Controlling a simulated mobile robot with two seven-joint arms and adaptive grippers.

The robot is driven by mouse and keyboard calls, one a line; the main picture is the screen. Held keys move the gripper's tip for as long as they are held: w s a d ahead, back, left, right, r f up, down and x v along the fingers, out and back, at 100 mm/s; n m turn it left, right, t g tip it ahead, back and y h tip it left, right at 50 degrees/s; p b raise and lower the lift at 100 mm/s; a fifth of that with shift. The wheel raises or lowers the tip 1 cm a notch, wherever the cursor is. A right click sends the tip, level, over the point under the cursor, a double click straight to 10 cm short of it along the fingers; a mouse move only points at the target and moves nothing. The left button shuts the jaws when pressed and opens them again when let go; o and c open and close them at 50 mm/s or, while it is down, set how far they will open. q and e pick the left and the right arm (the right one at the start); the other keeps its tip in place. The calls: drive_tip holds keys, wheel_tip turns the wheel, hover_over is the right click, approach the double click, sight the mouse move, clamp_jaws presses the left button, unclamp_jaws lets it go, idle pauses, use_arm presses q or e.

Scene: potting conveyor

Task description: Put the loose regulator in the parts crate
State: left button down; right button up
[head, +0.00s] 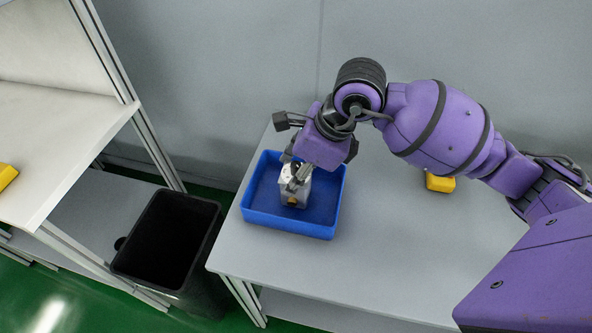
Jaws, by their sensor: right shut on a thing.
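The loose regulator (294,194) is a small silver metal block with a yellow-orange spot on its front. It is inside the outline of the blue parts crate (285,228), near the crate's middle. I cannot tell whether it touches the crate floor. My right gripper (297,177) points down over the crate and is shut on the regulator from above. My left gripper is not in view.
The crate stands on the left part of a grey table (400,260). A yellow block (440,183) lies at the table's back, under my right arm. A black bin (170,240) stands left of the table. A shelf unit (60,130) with another yellow item (6,175) is at far left.

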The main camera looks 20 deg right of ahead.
drive_tip(key=shift+f, duration=0.15)
drive_tip(key=o, duration=1.5)
drive_tip(key=v, duration=1.2)
